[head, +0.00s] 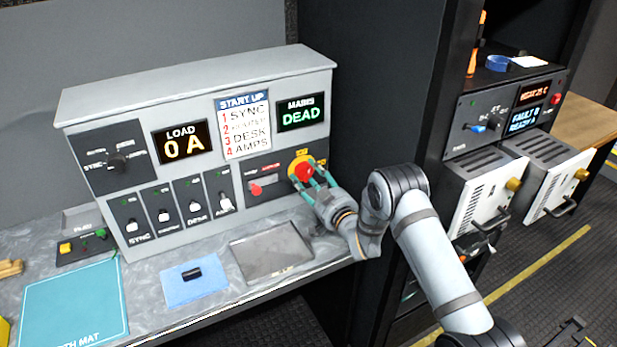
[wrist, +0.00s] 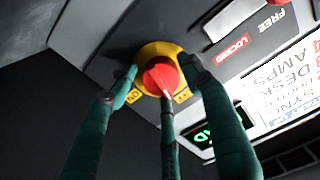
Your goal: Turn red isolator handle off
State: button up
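The red isolator handle (head: 303,172) sits on a round yellow plate at the right end of the grey panel. In the wrist view the red handle (wrist: 160,77) is at the centre, with label tabs on the yellow plate (wrist: 147,52); its setting is hard to read. My gripper (head: 308,178) has three teal fingers spread around the handle. In the wrist view the gripper (wrist: 158,80) shows yellow between the left finger and the handle. The right finger is very close to the handle and the third is below; whether they touch is unclear.
The load display (head: 182,143) reads 0 A and the mains display (head: 300,113) reads DEAD. A smaller red control (head: 257,189) sits left of the handle. Several switches line the panel's lower left. A grey tray (head: 270,253) and blue mat (head: 193,285) lie on the bench.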

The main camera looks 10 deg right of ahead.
jog(key=c, duration=0.8)
jog(key=n+b, duration=0.1)
jog(key=b, duration=0.1)
jog(key=n+b, duration=0.1)
jog(key=b, duration=0.2)
jog(key=shift+s+f, duration=0.1)
jog(key=shift+f, duration=0.15)
jog(key=shift+c, duration=0.2)
jog(key=shift+n, duration=0.3)
jog(key=o, duration=0.9)
jog(key=shift+c, duration=0.2)
jog(key=o, duration=0.3)
jog(key=shift+r, duration=0.2)
